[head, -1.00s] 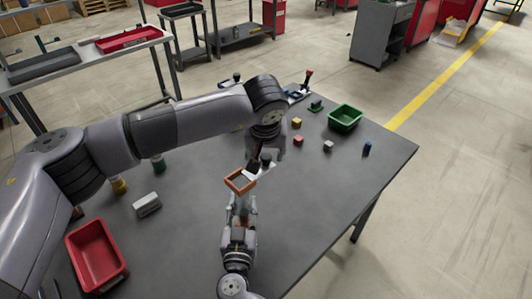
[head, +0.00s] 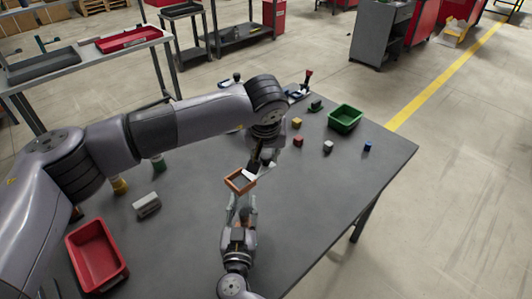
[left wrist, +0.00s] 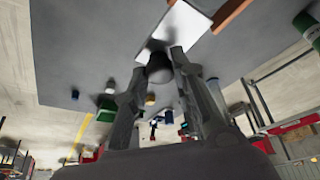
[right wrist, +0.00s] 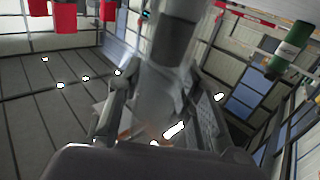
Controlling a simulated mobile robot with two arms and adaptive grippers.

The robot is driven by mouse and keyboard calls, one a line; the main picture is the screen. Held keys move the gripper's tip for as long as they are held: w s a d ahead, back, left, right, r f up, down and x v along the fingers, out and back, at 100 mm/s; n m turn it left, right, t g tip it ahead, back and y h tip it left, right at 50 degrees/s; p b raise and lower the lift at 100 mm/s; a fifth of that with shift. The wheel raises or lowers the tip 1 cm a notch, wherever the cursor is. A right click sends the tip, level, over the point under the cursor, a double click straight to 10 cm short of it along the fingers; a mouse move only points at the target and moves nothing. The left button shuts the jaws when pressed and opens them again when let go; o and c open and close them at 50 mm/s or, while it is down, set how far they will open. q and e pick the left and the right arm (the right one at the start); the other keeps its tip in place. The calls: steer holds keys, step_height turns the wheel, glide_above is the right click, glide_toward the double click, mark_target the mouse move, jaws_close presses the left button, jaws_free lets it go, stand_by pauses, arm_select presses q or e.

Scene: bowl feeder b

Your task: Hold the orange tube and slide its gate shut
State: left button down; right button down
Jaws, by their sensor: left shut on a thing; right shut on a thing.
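The orange tube (head: 231,187) shows in the head view as a square frame with a dark inside, above the table's middle. Its orange edge (left wrist: 232,14) is at the top of the left wrist view. The white gate (left wrist: 190,28) is a flat plate with a dark knob (left wrist: 160,68). My left gripper (head: 262,160) is shut on this knob, on the tube's far right side. In the head view the gate (head: 251,171) sticks out there, partly hidden by the gripper. My right gripper (head: 242,200) is shut on the tube from the near side; its contact is unclear in the blurred right wrist view.
A red bin (head: 97,257) and a grey block (head: 146,205) are on the left. A green bin (head: 345,118), small coloured blocks (head: 298,142) and a blue piece (head: 367,146) are on the right. The table's right front is clear.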

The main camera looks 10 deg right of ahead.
arm_select(q)
steer(key=shift+s+a, duration=0.65)
steer(key=shift+a, duration=0.3)
steer(key=shift+s+a, duration=0.65)
steer(key=shift+a, duration=0.25)
arm_select(e)
steer(key=shift+d, duration=0.1)
arm_select(q)
steer(key=c, duration=1.8)
jaws_free()
steer(key=o, duration=0.5)
steer(key=shift+c, duration=0.2)
steer(key=shift+d, duration=0.1)
steer(key=v, duration=1.2)
